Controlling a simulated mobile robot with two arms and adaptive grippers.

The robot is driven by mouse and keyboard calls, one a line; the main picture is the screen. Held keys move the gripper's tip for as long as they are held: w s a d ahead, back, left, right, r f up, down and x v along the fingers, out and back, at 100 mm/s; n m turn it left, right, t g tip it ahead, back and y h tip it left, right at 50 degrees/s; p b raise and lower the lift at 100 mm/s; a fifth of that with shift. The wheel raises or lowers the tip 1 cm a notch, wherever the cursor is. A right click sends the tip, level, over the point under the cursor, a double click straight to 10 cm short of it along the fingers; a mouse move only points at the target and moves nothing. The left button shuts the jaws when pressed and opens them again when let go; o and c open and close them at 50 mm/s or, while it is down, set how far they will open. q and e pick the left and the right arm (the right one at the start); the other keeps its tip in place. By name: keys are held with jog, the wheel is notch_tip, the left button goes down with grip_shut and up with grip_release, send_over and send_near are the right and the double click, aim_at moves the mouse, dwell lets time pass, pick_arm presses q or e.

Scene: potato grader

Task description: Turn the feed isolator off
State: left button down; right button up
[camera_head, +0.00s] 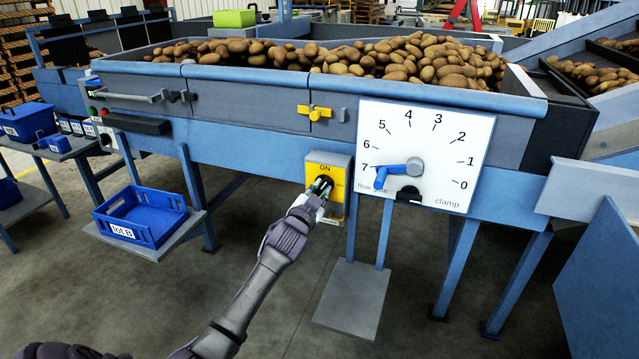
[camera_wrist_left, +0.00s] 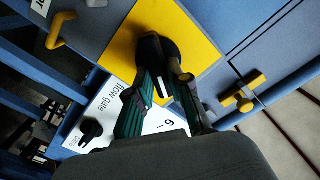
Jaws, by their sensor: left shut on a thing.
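The feed isolator (camera_head: 343,162) is a grey box with a yellow face on the front of the blue machine, with ON printed at its top. Its yellow face also fills the upper middle of the left wrist view (camera_wrist_left: 200,35). My left gripper (camera_head: 321,185) reaches up to the face from below. In the left wrist view, my left gripper (camera_wrist_left: 165,78) has its green-padded fingers shut on the isolator's black handle (camera_wrist_left: 150,48). The fingers hide much of the handle, so its exact angle is hard to tell. My right gripper is not in view.
Right of the isolator is a white flow gate dial (camera_head: 450,130) with a blue-tipped lever (camera_head: 381,177). A yellow clamp (camera_head: 315,112) sits above. A grey plate (camera_head: 352,300) hangs below. A blue lot B crate (camera_head: 125,232) stands left. Potatoes (camera_head: 420,60) fill the hopper.

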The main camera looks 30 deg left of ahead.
pick_arm(q)
jog(key=m+p, duration=0.1)
jog(key=m, duration=0.4)
jog(key=shift+d+f+m+p, duration=0.1)
jog(key=shift+d+m+p, duration=0.05)
jog(key=shift+m+p, duration=0.2)
jog(key=shift+m, duration=1.25)
jog(key=shift+f+m+p, duration=0.2)
jog(key=shift+m+p, duration=0.2)
jog(key=shift+m, duration=1.2)
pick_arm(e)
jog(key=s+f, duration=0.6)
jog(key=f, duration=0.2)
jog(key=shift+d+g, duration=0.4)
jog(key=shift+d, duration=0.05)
pick_arm(q)
jog(key=shift+m, duration=0.3)
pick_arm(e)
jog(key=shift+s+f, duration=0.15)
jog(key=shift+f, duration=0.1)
pick_arm(q)
jog(key=c, duration=1.2)
grip_release()
jog(key=shift+o, duration=0.6)
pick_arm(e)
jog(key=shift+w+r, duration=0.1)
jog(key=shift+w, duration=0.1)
